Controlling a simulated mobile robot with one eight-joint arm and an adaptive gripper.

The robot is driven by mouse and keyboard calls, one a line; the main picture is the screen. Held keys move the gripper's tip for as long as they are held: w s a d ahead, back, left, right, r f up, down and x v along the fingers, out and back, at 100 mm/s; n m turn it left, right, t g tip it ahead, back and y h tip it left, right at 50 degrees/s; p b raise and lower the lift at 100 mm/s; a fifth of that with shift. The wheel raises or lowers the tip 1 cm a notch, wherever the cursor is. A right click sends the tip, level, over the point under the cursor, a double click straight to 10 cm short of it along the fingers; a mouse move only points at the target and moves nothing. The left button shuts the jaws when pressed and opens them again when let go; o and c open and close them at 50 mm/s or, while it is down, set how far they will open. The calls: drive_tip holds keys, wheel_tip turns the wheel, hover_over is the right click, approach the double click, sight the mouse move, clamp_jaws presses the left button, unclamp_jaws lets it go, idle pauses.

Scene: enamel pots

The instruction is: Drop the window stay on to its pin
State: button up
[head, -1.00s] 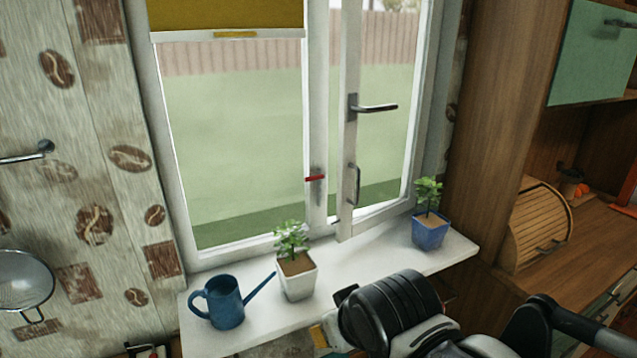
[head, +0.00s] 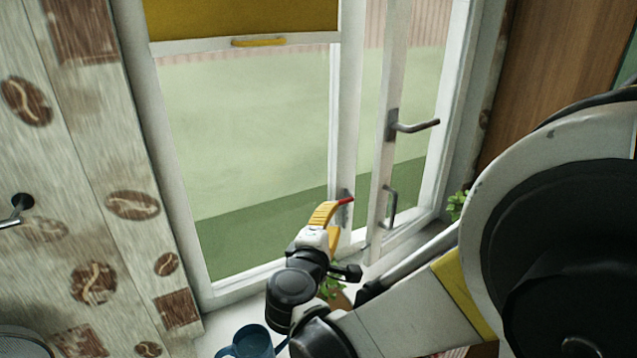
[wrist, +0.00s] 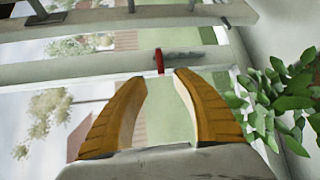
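A small red-ended piece, which looks like the window stay (head: 345,201), is on the white window post beside a grey plate. In the wrist view the red end (wrist: 159,62) stands just beyond and between my fingertips, with a dark grey bar running right from it. My gripper (head: 326,212) has yellow-orange fingers and is at the post, close to the red end. In the wrist view the fingers (wrist: 160,78) are apart with nothing between them. I cannot make out the pin. Whether a fingertip touches the stay is unclear.
The opened casement with its dark handle (head: 414,126) stands right of the post. A leafy plant (wrist: 285,100) is close to the right finger in the wrist view. A yellow blind (head: 240,16) hangs above.

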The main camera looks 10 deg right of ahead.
sight(341, 202)
drive_tip(key=b+x, duration=0.1)
drive_tip(key=x, duration=0.8)
drive_tip(key=shift+w+d, duration=0.15)
drive_tip(key=shift+d, duration=0.05)
clamp_jaws()
